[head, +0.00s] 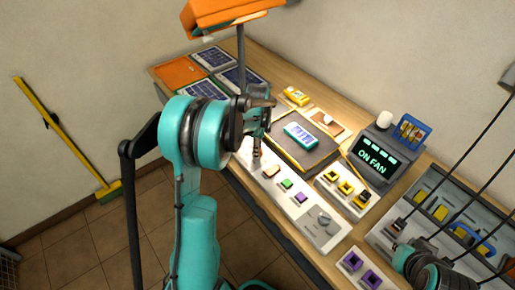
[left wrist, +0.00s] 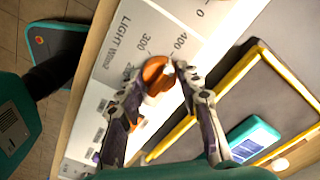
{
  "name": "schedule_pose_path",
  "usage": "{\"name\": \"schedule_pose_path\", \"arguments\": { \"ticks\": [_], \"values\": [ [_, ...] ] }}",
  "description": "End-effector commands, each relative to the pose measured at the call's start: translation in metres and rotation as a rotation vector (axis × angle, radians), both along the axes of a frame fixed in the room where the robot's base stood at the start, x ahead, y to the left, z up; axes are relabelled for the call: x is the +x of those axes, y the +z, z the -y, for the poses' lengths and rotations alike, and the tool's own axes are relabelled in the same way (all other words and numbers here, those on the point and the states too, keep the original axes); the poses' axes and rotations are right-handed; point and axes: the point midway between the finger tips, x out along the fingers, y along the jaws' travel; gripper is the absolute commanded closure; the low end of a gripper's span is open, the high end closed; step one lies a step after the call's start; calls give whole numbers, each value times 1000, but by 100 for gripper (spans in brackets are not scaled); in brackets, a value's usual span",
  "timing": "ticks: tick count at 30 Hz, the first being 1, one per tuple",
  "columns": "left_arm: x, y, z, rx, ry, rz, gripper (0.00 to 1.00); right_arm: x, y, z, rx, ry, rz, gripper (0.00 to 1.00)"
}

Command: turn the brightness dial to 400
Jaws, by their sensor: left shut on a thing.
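The brightness dial is an orange knob (left wrist: 156,74) in the left wrist view, on a white panel (left wrist: 110,60) marked LIGHT with 300, 400 and 0 around it. My left gripper (left wrist: 163,82) is shut on the knob, with a finger on either side. The knob's exact setting cannot be read. In the head view my left gripper (head: 257,155) reaches down to the far end of the white control panel (head: 318,236) and hides the dial. My right gripper (head: 400,256) partly shows at the lower right; its jaws are unclear.
Orange, green and purple buttons and a grey dial (head: 325,218) lie along the panel. A dark tray holds a teal-and-white device (head: 300,134). An orange lamp (head: 230,14) stands on a post behind my left arm.

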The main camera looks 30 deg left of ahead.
Motion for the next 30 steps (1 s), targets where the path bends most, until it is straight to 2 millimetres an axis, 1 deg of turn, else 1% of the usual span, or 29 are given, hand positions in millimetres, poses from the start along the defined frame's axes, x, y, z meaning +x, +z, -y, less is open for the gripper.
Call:
{"name": "schedule_pose_path", "arguments": {
  "ticks": [11, 12, 14, 24, 26, 29, 30],
  "values": [
    [0, 0, 0, 0, -6, 0, 94, 0, 0, 0, 0, 0, 0, 100],
    [0, 0, 0, 0, -6, 0, 60, 0, 0, 0, 0, 0, 0, 100],
    [0, 0, 0, 0, -6, 0, 44, 0, 0, 0, 0, 0, 0, 100],
    [0, 2, 0, 0, -5, 0, 44, 0, 0, 0, 0, 0, 0, 100],
    [0, 7, 0, 0, -5, 0, 44, 0, 0, 0, 0, 0, 0, 100],
    [0, 21, 0, 0, -5, 0, 44, 0, 0, 0, 0, 0, 0, 100],
    [0, 29, 0, 0, -5, 0, 44, 0, 0, 0, 0, 0, 0, 100]
  ]
}}
